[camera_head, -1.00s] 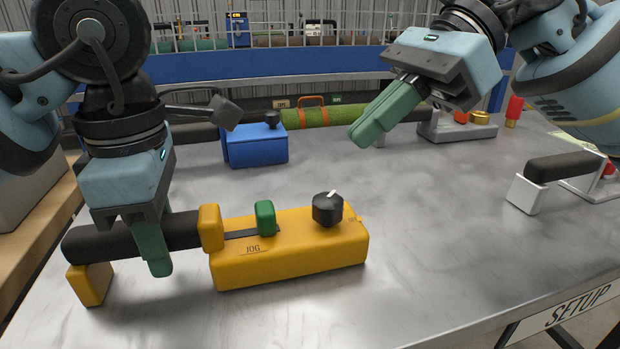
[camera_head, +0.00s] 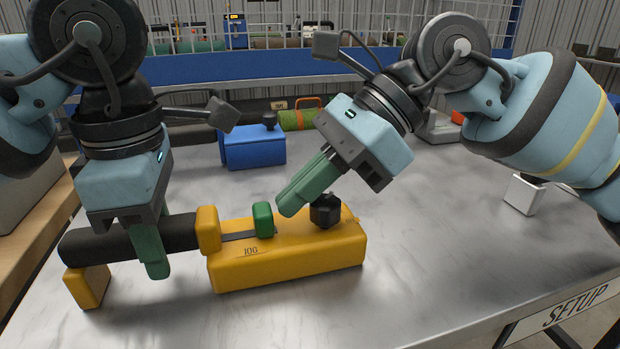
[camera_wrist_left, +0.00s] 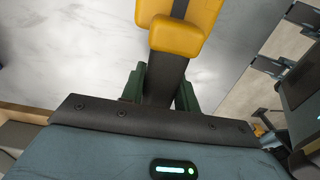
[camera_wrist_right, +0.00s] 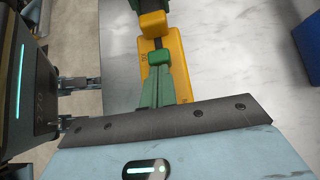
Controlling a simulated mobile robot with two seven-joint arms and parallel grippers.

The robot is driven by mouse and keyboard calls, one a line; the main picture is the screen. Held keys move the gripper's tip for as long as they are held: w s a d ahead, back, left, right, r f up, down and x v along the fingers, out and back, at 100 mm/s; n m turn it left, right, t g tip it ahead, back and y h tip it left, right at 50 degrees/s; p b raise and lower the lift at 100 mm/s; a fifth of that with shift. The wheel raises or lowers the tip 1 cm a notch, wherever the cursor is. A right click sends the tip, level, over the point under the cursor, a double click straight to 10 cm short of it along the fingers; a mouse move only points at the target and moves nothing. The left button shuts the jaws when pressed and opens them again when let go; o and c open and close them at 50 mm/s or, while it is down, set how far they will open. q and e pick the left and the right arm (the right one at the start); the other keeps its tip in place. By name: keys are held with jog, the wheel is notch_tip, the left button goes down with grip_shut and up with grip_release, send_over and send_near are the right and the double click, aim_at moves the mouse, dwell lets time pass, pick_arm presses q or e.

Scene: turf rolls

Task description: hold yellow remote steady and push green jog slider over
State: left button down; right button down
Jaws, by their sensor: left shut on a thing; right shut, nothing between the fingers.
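The yellow remote (camera_head: 288,267) lies on the metal table with its black handle (camera_head: 182,233) to the left. My left gripper (camera_head: 150,262) is shut on the black handle. The left wrist view shows the handle (camera_wrist_left: 166,75) between its green fingers. The green jog slider (camera_head: 263,220) stands in the slot on the remote's top, right of the yellow end block. My right gripper (camera_head: 290,204) is shut and empty, just right of the slider and above the remote; a small gap seems to separate them. The right wrist view shows its fingertips close to the slider (camera_wrist_right: 158,57).
A black knob (camera_head: 325,211) stands on the remote's right end, below my right gripper. The table front is clear.

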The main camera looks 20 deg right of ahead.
aim_at(258, 210)
pick_arm(q)
jog(key=shift+f, duration=0.3)
pick_arm(e)
jog(key=shift+a, duration=1.55)
jog(key=shift+s+f, duration=0.1)
jog(key=shift+f, duration=0.05)
dwell(0.8)
jog(key=v, duration=1)
jog(key=shift+r, duration=0.2)
jog(key=shift+d, duration=0.1)
pick_arm(q)
jog(key=c, duration=1)
grip_release()
jog(key=shift+r, duration=0.1)
jog(key=shift+o, duration=0.2)
